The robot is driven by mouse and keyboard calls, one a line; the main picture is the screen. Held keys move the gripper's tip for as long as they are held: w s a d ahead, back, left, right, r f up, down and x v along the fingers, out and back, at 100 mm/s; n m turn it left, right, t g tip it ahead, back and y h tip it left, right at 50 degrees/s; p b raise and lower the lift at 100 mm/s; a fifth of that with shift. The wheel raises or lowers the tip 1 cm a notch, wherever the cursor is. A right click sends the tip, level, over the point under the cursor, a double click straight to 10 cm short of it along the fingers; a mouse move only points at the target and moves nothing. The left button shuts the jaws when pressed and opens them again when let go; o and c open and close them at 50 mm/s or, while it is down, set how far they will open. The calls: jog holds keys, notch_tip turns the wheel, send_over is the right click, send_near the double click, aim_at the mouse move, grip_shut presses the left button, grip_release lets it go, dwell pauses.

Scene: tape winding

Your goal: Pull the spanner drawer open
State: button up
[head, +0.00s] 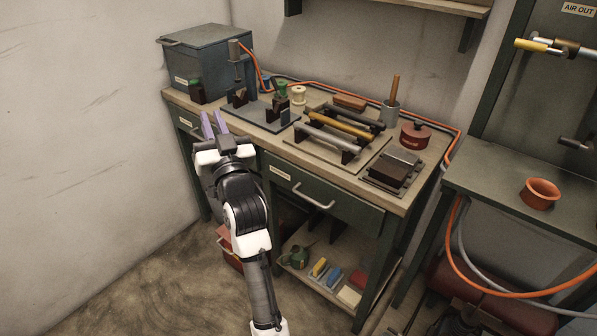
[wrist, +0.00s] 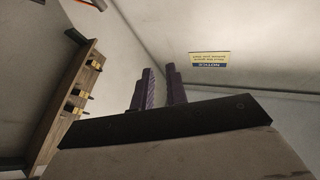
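The workbench front has two drawers, both looking closed. The right drawer (head: 335,203) is dark green with a pale label and a bar handle (head: 313,197). The left drawer (head: 187,123) also has a pale label and is partly hidden behind my gripper. The label text is too small to read, so I cannot tell which is the spanner drawer. My gripper (head: 212,124) is in front of the bench's left part, its purple fingers pointing up and away. In the wrist view the fingers (wrist: 160,88) stand apart with nothing between them.
The bench top (head: 285,148) holds a winding jig, spools, several rods on a rack and a red pot (head: 415,136). A grey-green box (head: 207,62) stands at its left end. A lower shelf holds coloured blocks. The floor (head: 150,285) left of my arm is clear.

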notch_tip(320, 180, down, 3)
jog(key=w+d+m+t+h+p, duration=0.2)
jog(key=w+d+m, duration=0.1)
jog(key=m, duration=0.3)
jog(key=m+g+h, duration=0.6)
jog(key=m+h, duration=1.5)
jog(key=m, duration=0.2)
send_near(308, 199)
jog(key=p+x, duration=0.1)
jog(key=x, duration=0.6)
jog(key=p+x, duration=0.1)
jog(key=x, duration=0.2)
jog(key=shift+w+d+f+p, duration=0.1)
jog(key=shift+w+f+p, duration=0.1)
jog(key=shift+w+p, duration=0.15)
jog(key=shift+s, duration=0.1)
grip_shut()
